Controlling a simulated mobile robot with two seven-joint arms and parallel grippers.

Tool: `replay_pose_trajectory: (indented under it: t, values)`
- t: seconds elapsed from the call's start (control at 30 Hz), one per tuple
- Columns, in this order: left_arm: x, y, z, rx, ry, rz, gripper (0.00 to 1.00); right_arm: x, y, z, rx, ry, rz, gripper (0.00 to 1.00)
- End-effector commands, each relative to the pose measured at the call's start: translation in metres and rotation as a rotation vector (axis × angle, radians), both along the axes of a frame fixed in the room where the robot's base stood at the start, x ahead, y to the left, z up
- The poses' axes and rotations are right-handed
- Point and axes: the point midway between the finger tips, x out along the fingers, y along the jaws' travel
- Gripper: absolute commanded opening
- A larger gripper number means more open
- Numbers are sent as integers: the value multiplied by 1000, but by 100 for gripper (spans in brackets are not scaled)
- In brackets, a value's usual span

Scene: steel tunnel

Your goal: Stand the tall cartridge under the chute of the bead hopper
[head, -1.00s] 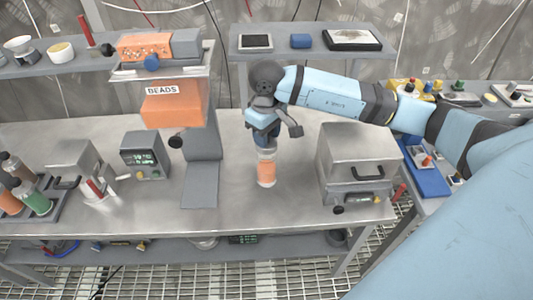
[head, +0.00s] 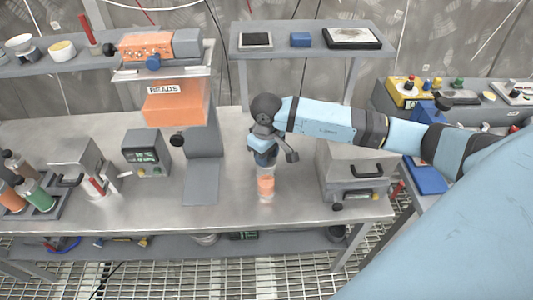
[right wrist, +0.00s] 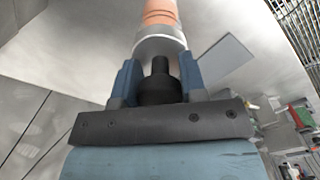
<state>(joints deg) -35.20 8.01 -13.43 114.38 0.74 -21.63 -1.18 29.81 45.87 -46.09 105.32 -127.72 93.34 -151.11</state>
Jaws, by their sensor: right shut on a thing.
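The tall cartridge (head: 265,186), an orange cylinder with pale ends, is upright near the front of the steel bench. My right gripper (head: 263,158) is shut on its upper end from above. The right wrist view shows the cartridge's grey collar and orange body (right wrist: 160,14) at the fingertips (right wrist: 158,66). I cannot tell whether its bottom touches the bench. The bead hopper (head: 174,108), orange and labelled BEADS, stands to the left on a grey stand (head: 201,180). Its chute cannot be made out clearly. The cartridge is to the right of the stand. My left gripper is not in view.
A steel box with a handle (head: 352,177) stands right of the cartridge. A small grey device with a display (head: 146,153) and a rack of bottles (head: 40,200) are at the left. Bare bench lies between the stand and the cartridge.

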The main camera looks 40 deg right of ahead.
Motion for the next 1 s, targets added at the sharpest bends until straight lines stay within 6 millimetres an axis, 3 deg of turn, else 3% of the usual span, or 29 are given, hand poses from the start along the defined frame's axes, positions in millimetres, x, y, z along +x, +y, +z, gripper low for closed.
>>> replay_pose_trajectory:
  t: [0.03,0.07,0.17,0.57,1.0]
  values:
    - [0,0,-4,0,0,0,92,0,0,-3,0,-1,0,0]
    - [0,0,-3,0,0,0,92,0,0,-2,0,0,0,43]
    - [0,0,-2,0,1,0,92,0,0,-1,0,0,0,64]
    - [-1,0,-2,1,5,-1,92,1,0,6,-1,-2,0,64]
    - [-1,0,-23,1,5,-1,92,1,-1,94,-1,-4,0,64]
